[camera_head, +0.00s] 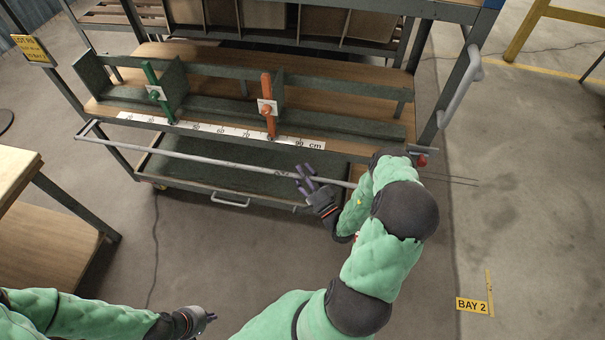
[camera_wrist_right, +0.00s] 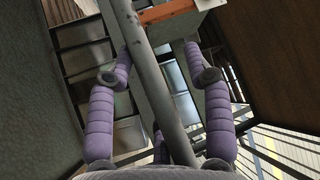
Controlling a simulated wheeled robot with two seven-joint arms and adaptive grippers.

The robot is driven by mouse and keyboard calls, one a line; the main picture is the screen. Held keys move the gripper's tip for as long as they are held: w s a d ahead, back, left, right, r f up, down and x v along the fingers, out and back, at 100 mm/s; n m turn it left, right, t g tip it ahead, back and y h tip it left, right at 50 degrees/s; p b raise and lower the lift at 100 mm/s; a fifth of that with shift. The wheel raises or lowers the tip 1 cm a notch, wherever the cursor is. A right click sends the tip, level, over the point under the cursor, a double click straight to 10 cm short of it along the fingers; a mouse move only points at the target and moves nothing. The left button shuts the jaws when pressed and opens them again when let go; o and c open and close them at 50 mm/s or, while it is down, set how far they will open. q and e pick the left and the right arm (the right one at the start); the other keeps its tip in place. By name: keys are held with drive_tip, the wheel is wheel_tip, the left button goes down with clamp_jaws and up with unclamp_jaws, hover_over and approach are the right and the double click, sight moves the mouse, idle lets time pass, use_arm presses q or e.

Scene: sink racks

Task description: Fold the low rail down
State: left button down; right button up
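The low rail (camera_head: 215,158) is a long thin grey bar across the front of the cart, with a bent bracket at its left end. My right gripper (camera_head: 305,178) is at the rail, towards its right end. In the right wrist view the rail (camera_wrist_right: 150,75) runs between the spread purple fingers of my right gripper (camera_wrist_right: 160,62), with gaps visible beside it; the fingers look open. The rail's right end is hidden behind my right arm. My left gripper (camera_head: 208,318) is low in the head view, away from the rail; its finger opening is unclear.
The cart's shelf carries a centimetre scale (camera_head: 220,131), a green clamp handle (camera_head: 155,90) and an orange one (camera_head: 268,105). A lower tray (camera_head: 235,172) lies behind the rail. A wooden table (camera_head: 15,170) stands at left. Floor in front is clear.

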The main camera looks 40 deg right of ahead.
drive_tip(key=shift+a, duration=0.2)
drive_tip(key=shift+s+f, duration=0.25)
drive_tip(key=shift+s, duration=0.25)
drive_tip(key=v, duration=1.1)
drive_tip(key=shift+d+r, duration=0.1)
drive_tip(key=shift+r, duration=0.05)
drive_tip(key=shift+c, duration=0.3)
